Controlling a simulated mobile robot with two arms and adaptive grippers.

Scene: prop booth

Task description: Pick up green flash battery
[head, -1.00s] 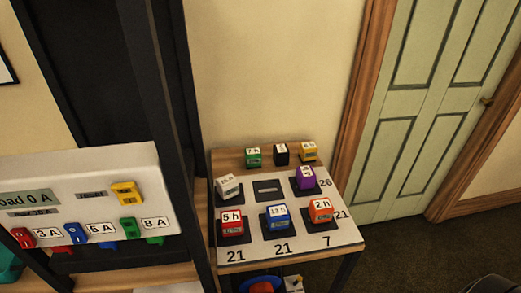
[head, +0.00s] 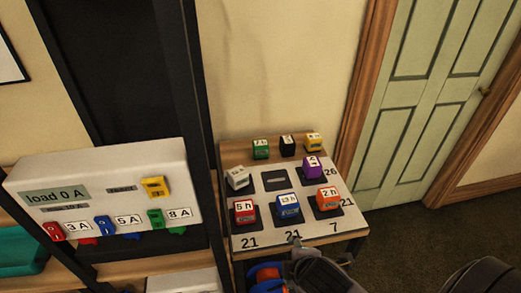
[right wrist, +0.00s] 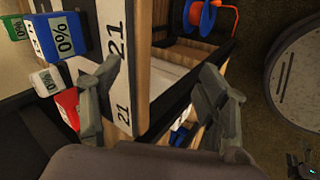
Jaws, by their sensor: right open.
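The green battery (head: 261,149), labelled 7 h, stands at the back left of the small table (head: 243,243), behind the white mat with the other batteries. A green block (right wrist: 18,28) also shows at the upper left of the right wrist view; I cannot tell whether it is the same one. My right gripper (head: 320,249) is at the table's front edge, open and empty, with the rows of batteries between it and the green one. In the right wrist view its fingers (right wrist: 163,85) straddle the table edge.
A black battery (head: 287,146) and a yellow one (head: 313,142) stand beside the green one. Red (head: 244,212), blue (head: 288,207), orange (head: 328,198), purple (head: 312,167) and white (head: 238,178) batteries sit on the mat. A load panel (head: 90,185) and dark post stand left.

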